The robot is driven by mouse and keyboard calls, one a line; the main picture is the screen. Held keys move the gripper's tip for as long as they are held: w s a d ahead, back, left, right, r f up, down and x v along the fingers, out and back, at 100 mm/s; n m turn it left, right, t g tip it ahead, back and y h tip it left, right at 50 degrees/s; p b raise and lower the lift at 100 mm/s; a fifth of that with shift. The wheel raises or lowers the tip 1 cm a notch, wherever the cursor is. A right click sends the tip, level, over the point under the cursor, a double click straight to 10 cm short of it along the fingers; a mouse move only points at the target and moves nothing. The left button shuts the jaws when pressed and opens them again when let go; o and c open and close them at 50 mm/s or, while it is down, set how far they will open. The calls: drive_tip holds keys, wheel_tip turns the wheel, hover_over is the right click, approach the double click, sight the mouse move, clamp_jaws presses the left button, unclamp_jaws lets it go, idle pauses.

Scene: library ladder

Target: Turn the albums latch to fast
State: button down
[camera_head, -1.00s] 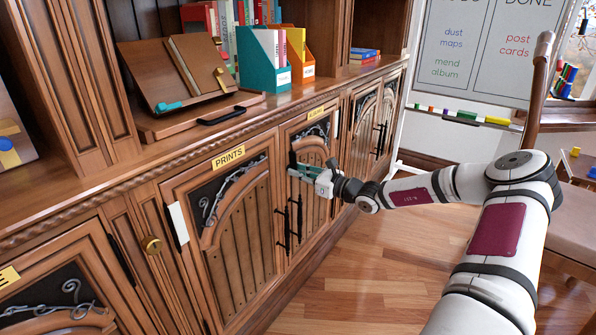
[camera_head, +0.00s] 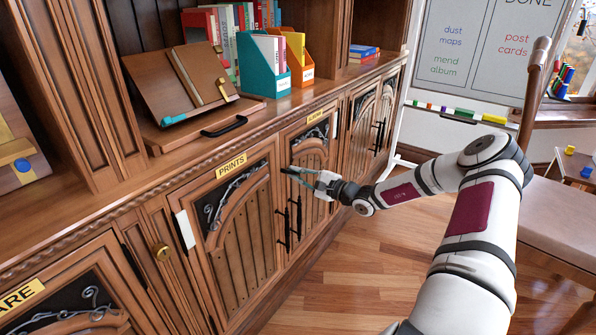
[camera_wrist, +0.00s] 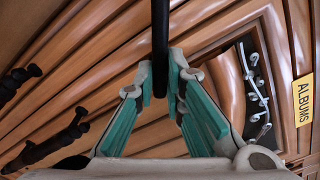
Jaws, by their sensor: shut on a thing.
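The albums door (camera_head: 310,160) is an arched wooden panel below the yellow ALBUMS label (camera_head: 315,116). The label also shows at the right of the wrist view (camera_wrist: 303,98). My gripper (camera_head: 302,173) is in front of this door's upper part. In the wrist view my gripper (camera_wrist: 163,78) has its teal-padded fingers closed on a dark bar, which I take as the albums latch (camera_wrist: 160,30). In the head view the albums latch (camera_head: 291,170) shows as a short dark bar pointing left from the fingers. Its base is hard to make out.
A teal file box (camera_head: 263,70) and an orange one (camera_head: 300,62) stand on the ledge. Floor (camera_head: 340,270) is clear in front.

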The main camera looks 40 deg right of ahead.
drive_tip(key=n+p, duration=0.2)
drive_tip(key=n, duration=0.4)
drive_tip(key=shift+n, duration=0.4)
idle(0.3)
drive_tip(key=c, duration=1.7)
unclamp_jaws()
drive_tip(key=shift+o, duration=0.2)
drive_tip(key=shift+s, duration=0.1)
drive_tip(key=v, duration=1.1)
drive_tip(key=shift+s+d, duration=0.15)
drive_tip(key=shift+s, duration=0.25)
drive_tip(key=shift+r, duration=0.1)
